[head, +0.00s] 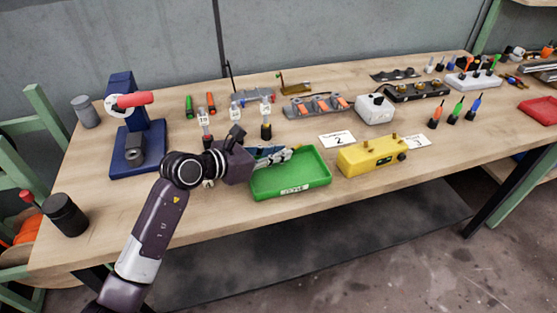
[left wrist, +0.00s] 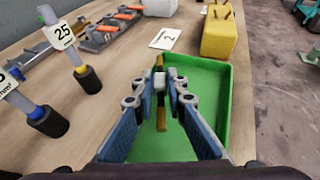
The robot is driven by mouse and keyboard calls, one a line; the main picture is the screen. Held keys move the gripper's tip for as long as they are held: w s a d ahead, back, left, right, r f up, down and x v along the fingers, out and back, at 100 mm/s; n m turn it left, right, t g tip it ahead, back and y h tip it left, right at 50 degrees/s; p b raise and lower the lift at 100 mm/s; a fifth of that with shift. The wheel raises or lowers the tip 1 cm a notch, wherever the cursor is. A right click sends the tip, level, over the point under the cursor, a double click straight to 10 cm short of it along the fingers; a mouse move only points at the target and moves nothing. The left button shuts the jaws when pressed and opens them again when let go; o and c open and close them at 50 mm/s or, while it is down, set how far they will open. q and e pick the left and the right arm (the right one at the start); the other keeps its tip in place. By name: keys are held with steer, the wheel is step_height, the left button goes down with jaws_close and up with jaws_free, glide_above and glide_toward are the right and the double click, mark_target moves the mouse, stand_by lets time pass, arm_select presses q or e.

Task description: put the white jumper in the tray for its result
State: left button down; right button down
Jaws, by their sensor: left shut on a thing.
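The green tray (head: 312,172) sits near the table's front edge with a white label on its front wall. My left gripper (head: 284,154) reaches over the tray from its left side. In the left wrist view my left gripper (left wrist: 160,84) is shut on a small piece, which I take as the white jumper (left wrist: 161,116). Its middle looks pale between the fingertips, and brownish-yellow ends stick out above and below. The green tray (left wrist: 212,90) lies beneath it, and its visible floor looks empty. In the head view the jumper cannot be made out. My right gripper is in neither view.
A yellow box (head: 371,156) with posts on top stands right of the tray. Card 2 (head: 338,139) lies behind the tray. Tagged tools (head: 266,128) stand just behind my gripper. A blue press (head: 137,140) stands at the left.

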mark_target(279, 168)
arm_select(q)
step_height(279, 168, down, 3)
steer(key=shift+r, duration=0.1)
steer(key=shift+f, duration=0.25)
steer(key=c, duration=2.2)
jaws_free()
steer(key=shift+r, duration=0.1)
